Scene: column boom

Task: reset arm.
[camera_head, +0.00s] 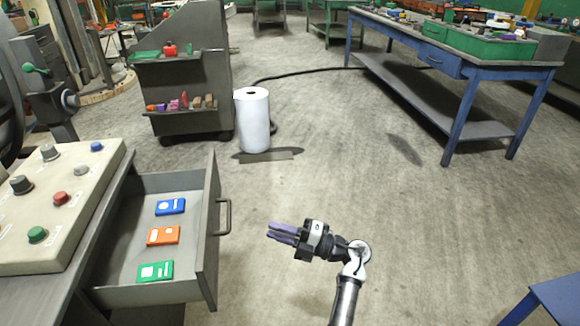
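My gripper (283,233) is in the lower middle of the head view, over bare floor, to the right of an open drawer (212,240). Its purple fingers point left toward the drawer's front and look close together. I cannot tell whether a small gap lies between them. I see nothing held in it. My arm rises from the bottom edge of the picture to the gripper and touches nothing that I can see.
The drawer holds a blue box (170,206), an orange box (163,236) and a green box (155,271). A control panel (62,208) is at left. A white roll (252,122) stands on the floor. A blue workbench (450,110) is at upper right. The middle floor is clear.

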